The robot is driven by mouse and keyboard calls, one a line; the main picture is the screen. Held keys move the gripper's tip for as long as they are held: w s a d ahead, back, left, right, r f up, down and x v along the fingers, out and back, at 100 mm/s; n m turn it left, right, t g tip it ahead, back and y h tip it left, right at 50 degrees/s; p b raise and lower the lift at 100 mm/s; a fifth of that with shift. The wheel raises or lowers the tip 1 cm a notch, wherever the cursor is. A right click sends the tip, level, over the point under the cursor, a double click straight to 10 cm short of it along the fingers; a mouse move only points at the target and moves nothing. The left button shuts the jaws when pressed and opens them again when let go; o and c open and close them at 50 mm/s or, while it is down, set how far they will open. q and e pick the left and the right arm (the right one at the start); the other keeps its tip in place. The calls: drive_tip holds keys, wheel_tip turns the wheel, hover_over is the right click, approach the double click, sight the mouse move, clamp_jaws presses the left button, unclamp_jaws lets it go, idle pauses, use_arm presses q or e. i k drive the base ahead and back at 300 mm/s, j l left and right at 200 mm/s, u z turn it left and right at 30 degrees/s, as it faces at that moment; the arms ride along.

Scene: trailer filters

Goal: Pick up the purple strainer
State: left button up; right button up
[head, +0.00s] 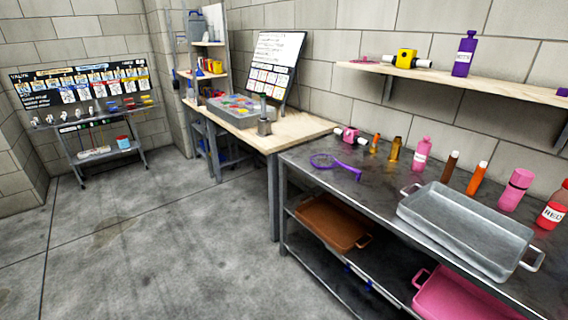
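The purple strainer (325,161) lies on the dark metal table (308,177), near its left end. Its round hoop is toward the left and its handle points right and slightly toward the front. Nothing touches it that I can see. Neither of my grippers shows in the head view.
A pink valve piece (347,135), an orange bottle (376,143) and a gold bottle (394,149) stand behind the strainer. A large metal tray (465,232) lies to its right. A wooden table (262,138) adjoins on the left. The concrete floor (150,240) in front is clear.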

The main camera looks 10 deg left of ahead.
sight(321, 161)
drive_tip(key=z, duration=0.4)
drive_tip(key=i+j+z, duration=0.3)
drive_tip(key=j+z, duration=0.3)
drive_tip(key=i+j+z, duration=0.1)
drive_tip(key=j+z, duration=0.5)
drive_tip(key=j, duration=0.2)
drive_tip(key=i, duration=0.05)
